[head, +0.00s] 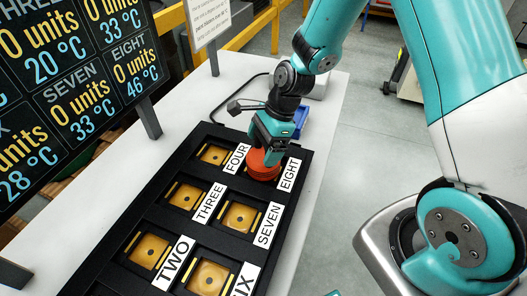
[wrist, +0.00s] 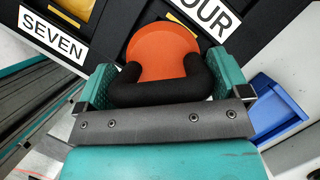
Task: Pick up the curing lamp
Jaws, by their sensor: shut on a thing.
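The orange, round-topped thing I take to be the curing lamp (head: 263,167) is over the place labelled EIGHT in the black rack. In the wrist view the lamp (wrist: 162,52) shows as an orange disc with a thick black curved part in front of it. My gripper (head: 268,146) points down onto it from above. In the wrist view the teal jaws of my gripper (wrist: 163,88) are on both sides of the black part, shut on it. The underside of the lamp is hidden, so I cannot tell whether it touches the rack.
The black rack (head: 219,183) has several square places with yellow-brown pads and white labels. It lies on a white table (head: 322,115). A blue bin (head: 300,118) stands just behind the lamp, also at right in the wrist view (wrist: 277,108). A dark display board (head: 75,85) stands at left.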

